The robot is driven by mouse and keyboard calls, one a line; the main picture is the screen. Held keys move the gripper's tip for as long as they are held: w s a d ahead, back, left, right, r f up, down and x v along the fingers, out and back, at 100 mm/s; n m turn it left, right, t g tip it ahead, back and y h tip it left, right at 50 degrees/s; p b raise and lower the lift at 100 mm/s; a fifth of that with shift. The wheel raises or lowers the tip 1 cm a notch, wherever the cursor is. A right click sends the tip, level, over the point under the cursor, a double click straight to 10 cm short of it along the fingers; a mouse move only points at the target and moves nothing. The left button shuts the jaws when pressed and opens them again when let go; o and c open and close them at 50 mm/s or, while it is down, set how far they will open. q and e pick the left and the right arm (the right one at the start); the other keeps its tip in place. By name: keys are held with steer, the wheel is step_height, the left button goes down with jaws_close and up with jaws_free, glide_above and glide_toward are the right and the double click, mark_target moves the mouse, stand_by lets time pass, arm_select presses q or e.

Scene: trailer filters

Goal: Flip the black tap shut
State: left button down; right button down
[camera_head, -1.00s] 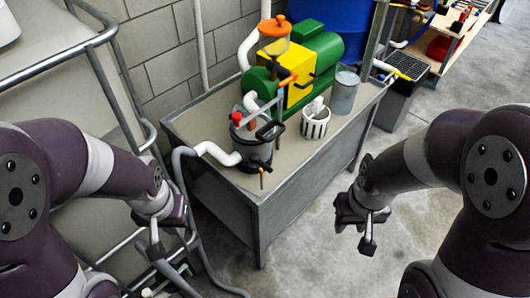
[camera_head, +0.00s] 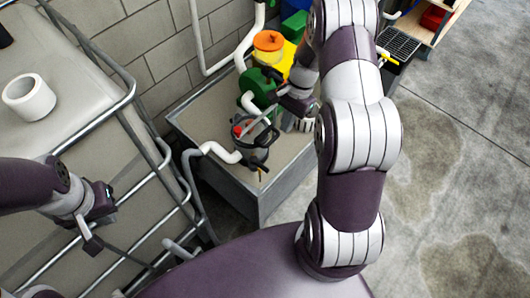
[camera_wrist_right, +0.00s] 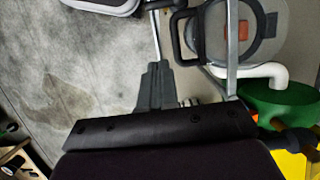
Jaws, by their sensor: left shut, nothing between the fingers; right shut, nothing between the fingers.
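The black tap (camera_head: 260,168) sits low on the front of a grey filter pot (camera_head: 244,146). It looks small, with a yellowish tip, and its exact setting is too small to tell. My right gripper (camera_head: 297,103) is shut and empty, above the table behind and to the right of the tap, apart from it. In the right wrist view its thin grey fingers (camera_wrist_right: 155,45) point past the pot's black loop handle (camera_wrist_right: 180,38). A dark piece by the fingertips at the top edge cannot be identified. My left gripper (camera_head: 97,222) is shut and empty, far to the left.
The pot's clear lid (camera_wrist_right: 255,32) and a white hose (camera_head: 222,154) are close by. A metal rail frame (camera_head: 135,125) crosses the left side. Floor (camera_head: 440,150) is open at right.

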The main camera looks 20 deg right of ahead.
mark_target(259, 165)
steer(key=s+a+f, duration=0.2)
steer(key=a+f, duration=0.4)
steer(key=f, duration=0.4)
steer(key=shift+s+a+f, duration=0.2)
steer(key=shift+s, duration=0.05)
